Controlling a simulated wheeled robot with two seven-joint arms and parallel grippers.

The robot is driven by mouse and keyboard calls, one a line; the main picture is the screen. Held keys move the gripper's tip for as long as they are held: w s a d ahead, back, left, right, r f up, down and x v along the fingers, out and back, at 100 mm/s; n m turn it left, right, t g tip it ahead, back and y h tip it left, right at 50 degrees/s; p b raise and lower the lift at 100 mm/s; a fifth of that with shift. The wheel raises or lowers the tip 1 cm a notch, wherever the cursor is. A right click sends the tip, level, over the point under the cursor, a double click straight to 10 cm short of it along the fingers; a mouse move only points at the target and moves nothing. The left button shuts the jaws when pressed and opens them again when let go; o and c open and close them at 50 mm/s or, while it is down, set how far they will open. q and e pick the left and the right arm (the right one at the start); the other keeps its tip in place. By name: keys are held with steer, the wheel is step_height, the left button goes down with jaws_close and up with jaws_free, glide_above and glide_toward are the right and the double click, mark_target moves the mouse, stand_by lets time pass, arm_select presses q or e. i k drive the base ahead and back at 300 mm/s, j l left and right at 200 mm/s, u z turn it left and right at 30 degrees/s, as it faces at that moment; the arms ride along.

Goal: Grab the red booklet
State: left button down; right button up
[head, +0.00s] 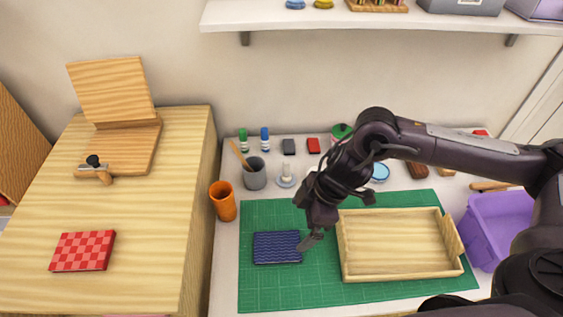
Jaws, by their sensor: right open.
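The red booklet (83,251), with a checkered cover, lies flat near the front of the wooden cabinet top (40,220) at the left. My right gripper (308,223) is open and empty above the green mat, just right of a dark blue patterned booklet (277,247). It is far to the right of the red booklet. My left gripper is not in view.
A wooden tray (400,273) lies on the green mat (290,298). An orange cup (223,201) and a grey cup (254,174) stand at the mat's back left. A wooden stand (130,147) and a stamp (97,170) are behind the red booklet. A purple bin (500,225) is at right.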

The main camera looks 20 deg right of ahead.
mark_target(82, 251)
steer(key=k, duration=1.5)
